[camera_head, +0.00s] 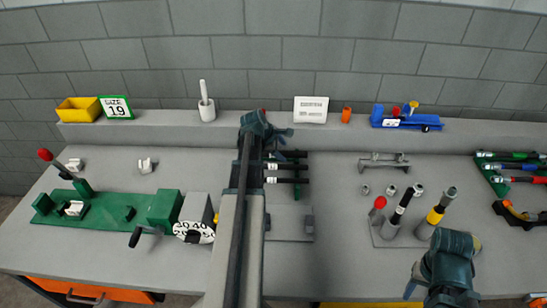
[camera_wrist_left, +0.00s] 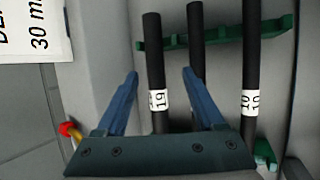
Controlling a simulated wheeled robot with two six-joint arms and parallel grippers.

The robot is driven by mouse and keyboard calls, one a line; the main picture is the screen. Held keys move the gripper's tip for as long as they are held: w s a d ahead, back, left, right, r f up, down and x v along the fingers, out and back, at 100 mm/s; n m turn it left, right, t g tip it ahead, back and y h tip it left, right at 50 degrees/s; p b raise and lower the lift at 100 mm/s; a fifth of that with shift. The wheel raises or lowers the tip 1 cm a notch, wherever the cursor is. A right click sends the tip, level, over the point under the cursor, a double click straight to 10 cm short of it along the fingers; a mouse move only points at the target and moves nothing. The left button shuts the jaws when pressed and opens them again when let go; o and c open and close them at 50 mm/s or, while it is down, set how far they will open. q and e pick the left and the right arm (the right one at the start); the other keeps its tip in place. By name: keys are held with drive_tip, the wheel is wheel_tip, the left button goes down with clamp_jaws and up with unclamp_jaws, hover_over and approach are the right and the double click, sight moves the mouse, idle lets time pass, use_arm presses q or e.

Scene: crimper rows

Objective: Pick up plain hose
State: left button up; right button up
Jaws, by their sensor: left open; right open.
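Plain black hoses (camera_head: 290,167) with white labels lie side by side on a green rack, partly hidden by my left arm in the head view. In the left wrist view, a hose labelled 19 (camera_wrist_left: 154,60) lies between the open fingers of my left gripper (camera_wrist_left: 160,76). A second black hose (camera_wrist_left: 196,40) is just right of the right fingertip, and one labelled 10 (camera_wrist_left: 251,60) is further right. Contact with the fingers cannot be told. My left gripper (camera_head: 262,127) is over the rack's left end. My right gripper (camera_head: 447,265) is open, at the lower right.
A green crimper with a dial (camera_head: 192,233) stands left of my left arm. A rack of banded hoses (camera_head: 515,167) is at the far right.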

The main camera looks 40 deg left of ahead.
sight(288, 153)
use_arm(q)
drive_tip(key=b+x, duration=0.4)
drive_tip(key=x, duration=0.1)
drive_tip(key=shift+w+a, duration=0.15)
drive_tip(key=shift+w, duration=0.2)
drive_tip(key=shift+r, duration=0.1)
clamp_jaws()
